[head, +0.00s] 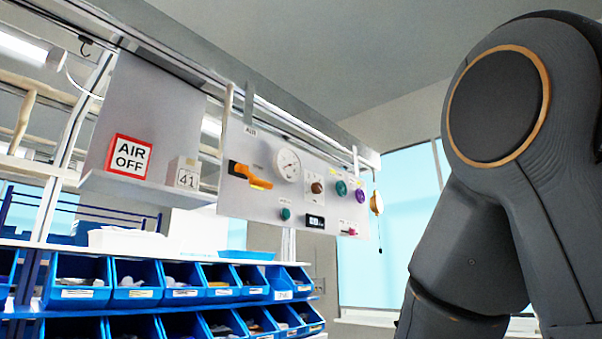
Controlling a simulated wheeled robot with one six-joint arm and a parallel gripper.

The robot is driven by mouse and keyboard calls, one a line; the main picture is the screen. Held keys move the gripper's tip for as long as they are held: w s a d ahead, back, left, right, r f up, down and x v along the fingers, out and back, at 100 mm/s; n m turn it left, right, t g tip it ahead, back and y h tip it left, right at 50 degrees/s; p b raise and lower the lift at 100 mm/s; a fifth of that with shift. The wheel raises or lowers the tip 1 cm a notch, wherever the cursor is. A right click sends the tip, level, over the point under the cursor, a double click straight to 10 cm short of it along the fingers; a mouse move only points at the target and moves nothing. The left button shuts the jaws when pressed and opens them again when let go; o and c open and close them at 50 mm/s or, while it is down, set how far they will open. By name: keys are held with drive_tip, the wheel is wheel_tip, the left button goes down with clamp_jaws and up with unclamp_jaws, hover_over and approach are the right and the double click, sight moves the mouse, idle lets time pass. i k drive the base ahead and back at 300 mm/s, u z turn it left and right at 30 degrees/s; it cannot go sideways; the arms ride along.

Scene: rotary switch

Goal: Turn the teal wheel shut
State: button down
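A grey panel (255,195) hangs at the middle of the head view. Near its right side is a round teal wheel (341,187), with a purple wheel (361,195) just to its right. A smaller teal knob (285,214) sits lower on the panel, left of a small dark display (315,222). The wheel is too small to tell how far it is turned. Large dark links of my arm fill the right side. My gripper is out of view, and nothing of mine is seen touching the panel.
The panel also bears an orange lever (250,177), a dial gauge (288,165) and a brown knob (316,187). Blue bins (135,283) stand in rows below left. An AIR OFF sign (129,156) and a 41 block (186,175) are on a shelf at left.

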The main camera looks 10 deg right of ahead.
sight(341, 187)
drive_tip(key=k, duration=0.6)
drive_tip(key=z, duration=0.9)
drive_tip(key=i, duration=1.25)
drive_tip(key=u, duration=0.05)
